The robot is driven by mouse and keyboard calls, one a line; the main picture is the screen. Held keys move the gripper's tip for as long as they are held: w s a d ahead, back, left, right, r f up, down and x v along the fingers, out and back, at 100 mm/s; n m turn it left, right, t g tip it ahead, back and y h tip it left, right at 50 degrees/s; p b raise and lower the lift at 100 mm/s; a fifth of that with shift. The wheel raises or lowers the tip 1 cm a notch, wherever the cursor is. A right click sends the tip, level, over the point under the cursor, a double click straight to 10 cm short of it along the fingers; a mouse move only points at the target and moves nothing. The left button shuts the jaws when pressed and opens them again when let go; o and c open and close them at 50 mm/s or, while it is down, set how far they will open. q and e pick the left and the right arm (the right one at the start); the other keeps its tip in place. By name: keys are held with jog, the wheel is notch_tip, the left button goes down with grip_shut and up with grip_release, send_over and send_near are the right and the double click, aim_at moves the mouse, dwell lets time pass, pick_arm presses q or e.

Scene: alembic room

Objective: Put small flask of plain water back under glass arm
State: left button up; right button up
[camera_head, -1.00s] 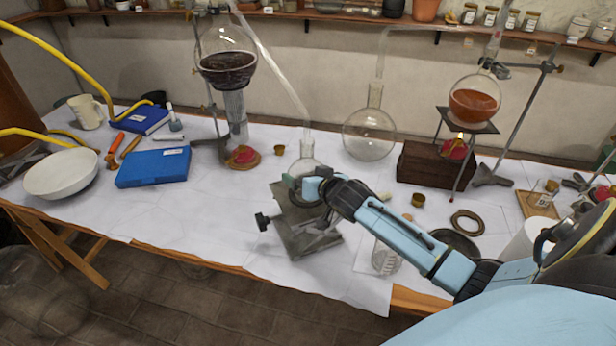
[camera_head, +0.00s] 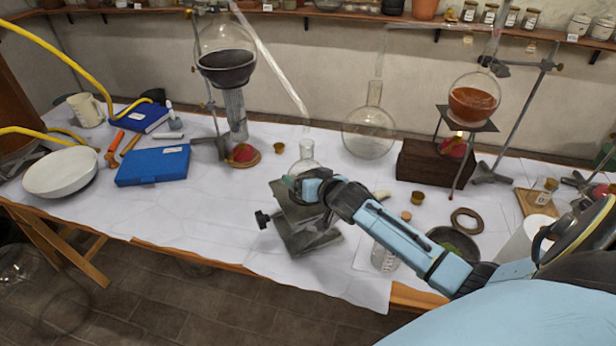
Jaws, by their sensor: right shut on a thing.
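The small clear flask (camera_head: 307,155) stands upright in the middle of the table view, over the top of a grey lab jack (camera_head: 310,238). My right gripper (camera_head: 298,184) is shut on it, reaching in from the right; the gripper and wrist hide the flask's lower part. I cannot tell whether its base touches the jack. The glass arm (camera_head: 275,68) slants down to the right from the large flask of dark liquid (camera_head: 227,66). Its lower end seems to be just above the small flask's mouth. My left gripper is out of view.
An empty round flask (camera_head: 368,134) stands behind to the right, beside a wooden block (camera_head: 420,165). A tripod holds a flask of orange liquid (camera_head: 473,104). A blue case (camera_head: 153,166) and white bowl (camera_head: 60,173) lie left. The cloth between case and jack is clear.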

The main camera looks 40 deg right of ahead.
jog(key=shift+f, duration=0.3)
dwell(0.5)
jog(key=o, duration=0.9)
jog(key=p+v, duration=0.1)
jog(key=v, duration=1.2)
jog(key=shift+s, duration=0.2)
jog(key=shift+a, duration=0.1)
